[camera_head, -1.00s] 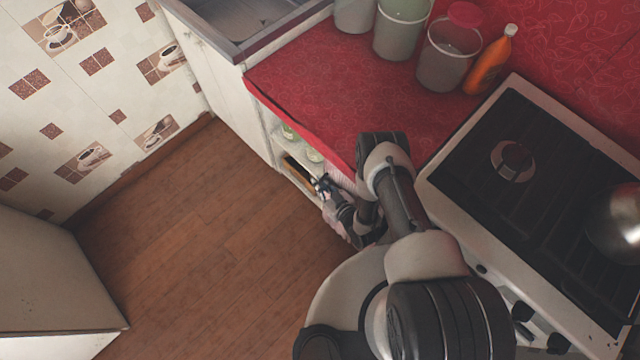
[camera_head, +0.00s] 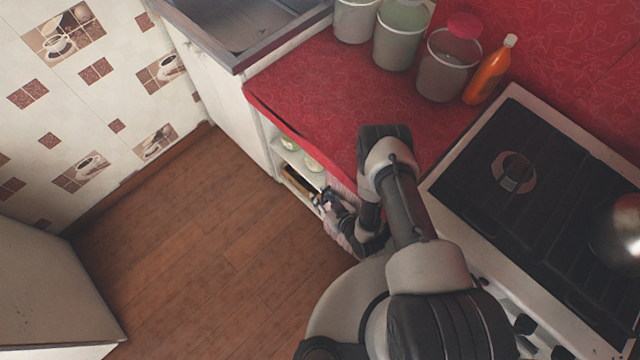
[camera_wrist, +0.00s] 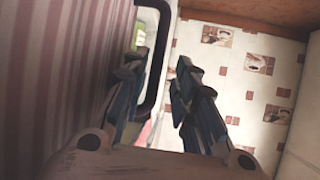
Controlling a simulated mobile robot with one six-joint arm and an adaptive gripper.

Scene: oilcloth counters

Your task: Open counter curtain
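The counter curtain (camera_head: 343,184) is pink and striped. In the head view it hangs bunched at the right side of an open shelf space under the red counter, partly hidden by my arm. In the wrist view the curtain (camera_wrist: 55,75) fills the left side, close beside the left finger. My gripper (camera_head: 328,196) is at the front of the shelf opening by the curtain's edge. In the wrist view my gripper (camera_wrist: 160,72) has its fingers apart, with no cloth seen between them. Whether the left finger touches the curtain is unclear.
The red counter (camera_head: 310,95) holds several canisters and an orange bottle (camera_head: 490,70). The stove (camera_head: 530,180) stands right of my arm. Jars (camera_head: 313,163) sit on the open shelf. The wooden floor (camera_head: 200,240) at left is clear, up to a white cabinet (camera_head: 50,290).

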